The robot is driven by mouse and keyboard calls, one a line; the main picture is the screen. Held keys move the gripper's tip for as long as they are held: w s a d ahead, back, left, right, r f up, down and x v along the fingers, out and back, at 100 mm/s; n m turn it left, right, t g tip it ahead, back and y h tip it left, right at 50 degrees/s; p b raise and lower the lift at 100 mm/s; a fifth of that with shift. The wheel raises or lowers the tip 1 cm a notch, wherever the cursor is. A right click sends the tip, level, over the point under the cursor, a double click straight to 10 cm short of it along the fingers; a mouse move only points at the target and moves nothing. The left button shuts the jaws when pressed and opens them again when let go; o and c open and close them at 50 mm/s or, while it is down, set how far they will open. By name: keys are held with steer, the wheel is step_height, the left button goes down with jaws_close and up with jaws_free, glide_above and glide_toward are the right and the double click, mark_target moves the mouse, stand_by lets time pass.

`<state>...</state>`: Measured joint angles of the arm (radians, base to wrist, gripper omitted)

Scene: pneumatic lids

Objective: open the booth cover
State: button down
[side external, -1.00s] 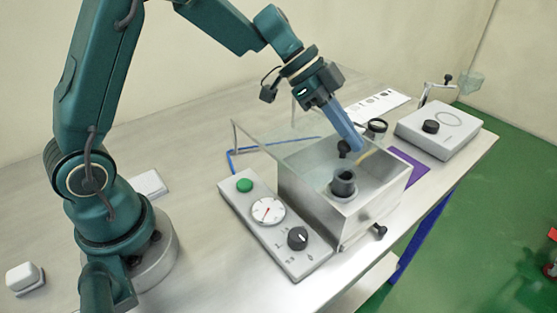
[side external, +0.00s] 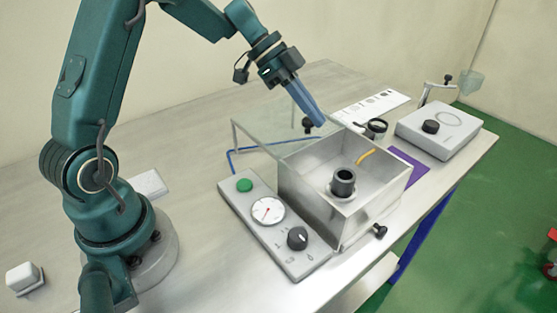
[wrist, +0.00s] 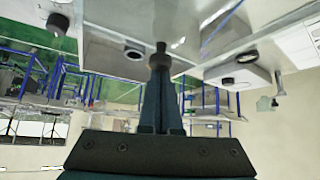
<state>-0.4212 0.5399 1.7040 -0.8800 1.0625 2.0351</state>
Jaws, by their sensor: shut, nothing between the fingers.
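The booth is an open-topped metal box (side external: 368,208) with a dark cylindrical cup (side external: 343,183) and a short orange-yellow tube inside. Its clear cover (side external: 275,125) lies behind the box at the back left, and the box's top shows uncovered. The cover's dark knob (side external: 307,126) is at the cover's right end. My gripper (side external: 319,123) is shut and empty, its blue fingertips just right of the knob. I cannot tell whether they touch. In the wrist view, the shut fingers (wrist: 160,72) have a dark knob-like piece at their tips.
A control panel (side external: 275,228) with a green button, gauge and black dial stands at the box's front left. A grey unit (side external: 440,131) with a black knob stands at the right. A purple mat (side external: 408,166) and black ring (side external: 376,127) lie between. The left tabletop is mostly clear.

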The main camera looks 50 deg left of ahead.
steer(key=shift+w+d+r, duration=0.1)
steer(key=shift+w+d, duration=0.15)
steer(key=shift+d, duration=0.35)
steer(key=s+a+r, duration=0.2)
steer(key=a+r, duration=0.2)
steer(key=r, duration=0.4)
steer(key=s+d+r+y, duration=0.2)
steer(key=s+d+r, duration=0.2)
steer(key=s+d, duration=0.5)
steer(key=s+a+f+n+t+y, duration=0.1)
steer(key=s+a+f+n+y, duration=0.3)
steer(key=s+f+n, duration=0.4)
steer(key=s+n+y, duration=0.1)
steer(key=s+n, duration=0.1)
steer(key=n, duration=0.2)
steer(key=shift+s+f+n+t, duration=0.3)
steer(key=shift+s+f+t, duration=0.05)
steer(key=shift+t, duration=0.05)
